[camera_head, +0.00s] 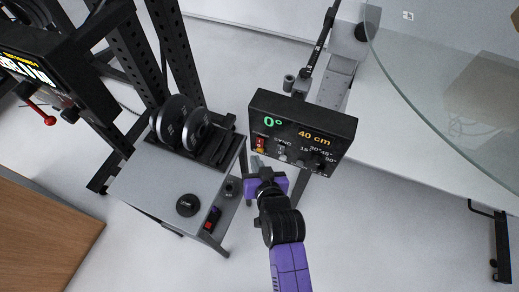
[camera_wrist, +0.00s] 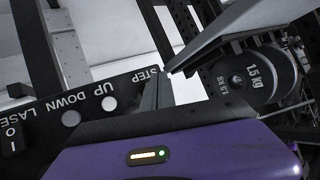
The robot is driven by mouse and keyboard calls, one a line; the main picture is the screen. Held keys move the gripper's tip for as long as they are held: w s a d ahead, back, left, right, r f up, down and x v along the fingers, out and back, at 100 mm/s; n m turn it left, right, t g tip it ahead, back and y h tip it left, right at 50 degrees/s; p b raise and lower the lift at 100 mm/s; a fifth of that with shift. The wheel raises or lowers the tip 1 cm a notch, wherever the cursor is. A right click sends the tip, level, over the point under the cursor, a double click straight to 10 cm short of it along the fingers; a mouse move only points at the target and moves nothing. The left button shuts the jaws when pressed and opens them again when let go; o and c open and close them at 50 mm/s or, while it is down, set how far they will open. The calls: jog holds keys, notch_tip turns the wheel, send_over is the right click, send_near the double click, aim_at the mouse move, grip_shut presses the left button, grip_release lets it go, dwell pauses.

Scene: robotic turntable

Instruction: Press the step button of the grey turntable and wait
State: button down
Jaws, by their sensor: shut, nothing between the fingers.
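A dark control box (camera_head: 303,122) stands upright in the head view, with a green "0°", a yellow "40 cm", a red switch and a dial marked with angles. In the wrist view its panel (camera_wrist: 90,85) carries the labels LASER, DOWN, UP and STEP, with white round buttons (camera_wrist: 109,104) by UP and DOWN. The STEP button itself is hidden behind my fingers. My gripper (camera_head: 257,163) is shut and empty, its tips close to the panel's lower left edge. In the wrist view the fingertips (camera_wrist: 158,88) lie beside the STEP label; I cannot tell whether they touch.
A grey-topped stand (camera_head: 150,190) with a black knob (camera_head: 188,205) and black weight discs (camera_head: 183,124) is close on the left. A glass disc (camera_head: 455,100) is at the upper right. A red-handled device (camera_head: 40,112) is at the far left.

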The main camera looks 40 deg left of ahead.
jog(key=shift+w, duration=0.1)
jog(key=shift+w+a, duration=0.1)
jog(key=shift+w, duration=0.25)
jog(key=shift+w+a+b, duration=0.1)
jog(key=shift+w+b, duration=0.2)
jog(key=shift+w, duration=0.05)
dwell(0.9)
jog(key=shift+s+d+p, duration=0.2)
jog(key=shift+s+p, duration=0.3)
jog(key=shift+s, duration=0.35)
jog(key=shift+s+d+p, duration=0.2)
jog(key=shift+s+p, duration=0.2)
jog(key=shift+s, duration=0.4)
jog(key=shift+s+d+p, duration=0.15)
jog(key=shift+s+p, duration=0.25)
jog(key=shift+s, duration=0.35)
jog(key=shift+s+d+p, duration=0.2)
jog(key=shift+s+p, duration=0.2)
jog(key=shift+s, duration=0.4)
dwell(0.7)
